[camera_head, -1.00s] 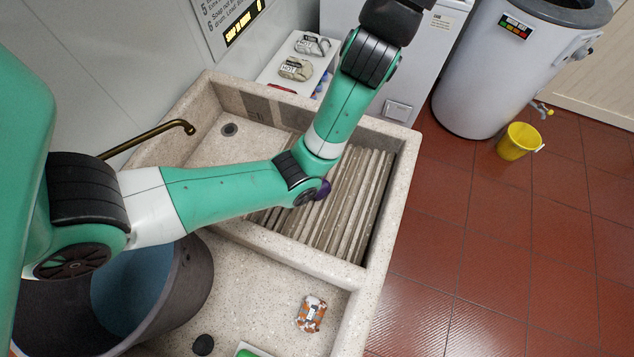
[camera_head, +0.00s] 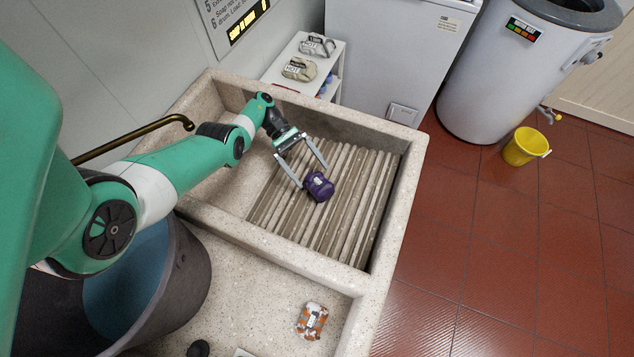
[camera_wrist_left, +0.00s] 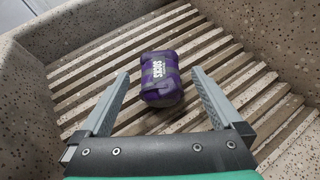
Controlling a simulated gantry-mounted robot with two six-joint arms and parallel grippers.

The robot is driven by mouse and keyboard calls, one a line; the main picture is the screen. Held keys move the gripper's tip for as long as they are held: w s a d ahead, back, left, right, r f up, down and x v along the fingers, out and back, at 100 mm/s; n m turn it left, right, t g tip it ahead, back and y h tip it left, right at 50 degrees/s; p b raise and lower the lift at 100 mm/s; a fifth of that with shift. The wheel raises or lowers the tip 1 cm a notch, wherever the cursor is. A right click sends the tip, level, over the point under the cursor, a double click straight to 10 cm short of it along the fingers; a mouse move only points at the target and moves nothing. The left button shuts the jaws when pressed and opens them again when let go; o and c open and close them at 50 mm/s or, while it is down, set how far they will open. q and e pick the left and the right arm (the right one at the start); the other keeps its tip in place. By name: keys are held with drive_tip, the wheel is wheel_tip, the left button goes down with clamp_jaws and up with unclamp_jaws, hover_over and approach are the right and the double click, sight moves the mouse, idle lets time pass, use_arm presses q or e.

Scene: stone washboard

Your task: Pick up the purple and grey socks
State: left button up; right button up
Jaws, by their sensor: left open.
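The purple and grey socks (camera_head: 318,186) are a small rolled bundle lying on the ribbed washboard (camera_head: 345,215) in the stone basin. In the left wrist view the socks (camera_wrist_left: 160,78) show a white "SOCKS" label and lie just beyond the fingertips, between their lines. My left gripper (camera_head: 314,176) is open, with its two fingers spread toward the bundle and nothing held between them. In the left wrist view the open left gripper (camera_wrist_left: 160,80) frames the socks. My right gripper is not in view.
The stone basin's walls (camera_head: 405,190) surround the washboard. A brass spout (camera_head: 140,137) reaches in from the left. An orange and white bundle (camera_head: 311,321) lies in the front basin, beside a dark tub (camera_head: 185,275). A yellow bucket (camera_head: 525,147) stands on the floor.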

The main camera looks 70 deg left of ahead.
sight(327, 194)
use_arm(q)
drive_tip(key=shift+x, duration=1.05)
drive_tip(key=shift+w+d+f, duration=0.2)
drive_tip(key=shift+d+f, duration=0.1)
drive_tip(key=shift+d, duration=0.05)
drive_tip(key=x, duration=0.4)
drive_tip(key=shift+w+d, duration=0.1)
drive_tip(key=shift+d, duration=0.2)
drive_tip(key=shift+a, duration=0.1)
drive_tip(key=c, duration=1.6)
